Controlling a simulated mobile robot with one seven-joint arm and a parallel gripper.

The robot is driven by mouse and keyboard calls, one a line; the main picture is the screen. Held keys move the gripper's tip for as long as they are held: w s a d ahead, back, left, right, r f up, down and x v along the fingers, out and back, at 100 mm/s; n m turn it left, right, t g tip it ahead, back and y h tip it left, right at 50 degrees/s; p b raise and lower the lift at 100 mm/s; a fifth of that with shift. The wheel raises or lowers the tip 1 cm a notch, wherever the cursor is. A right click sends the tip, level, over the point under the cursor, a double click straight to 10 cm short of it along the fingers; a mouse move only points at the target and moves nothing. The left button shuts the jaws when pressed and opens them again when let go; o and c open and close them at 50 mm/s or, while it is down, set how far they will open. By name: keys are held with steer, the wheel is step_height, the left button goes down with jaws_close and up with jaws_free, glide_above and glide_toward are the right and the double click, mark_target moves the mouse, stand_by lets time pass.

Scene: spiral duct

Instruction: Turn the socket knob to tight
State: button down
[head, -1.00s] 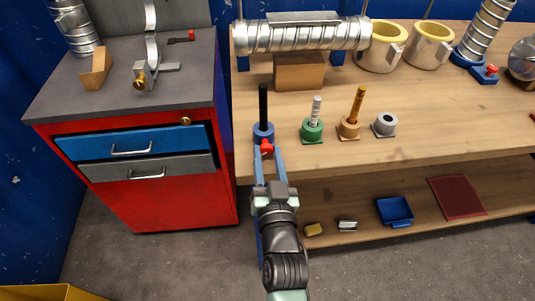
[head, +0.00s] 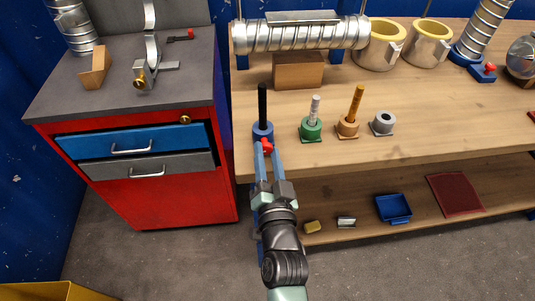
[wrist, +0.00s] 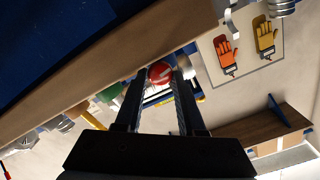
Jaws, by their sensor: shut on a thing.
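The blue socket (head: 263,132) stands near the bench's front edge and holds an upright black rod (head: 262,100). Its red knob (head: 267,146) faces the front. My gripper (head: 267,151) reaches in from below, its two blue fingers shut on the red knob. In the wrist view the round red knob (wrist: 160,72) sits between the fingertips (wrist: 159,77), with a pale mark across its face. The fingers partly hide its sides. Most of the blue socket is hidden in the wrist view.
A green socket (head: 311,130), an orange socket (head: 348,127) and an empty grey socket (head: 383,123) stand to the right. A spiral duct (head: 300,35) lies behind. The red cabinet (head: 165,200) is close on the left. A lower shelf (head: 360,208) with small items sits under the bench.

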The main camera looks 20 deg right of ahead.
steer(key=c, duration=0.5)
jaws_free()
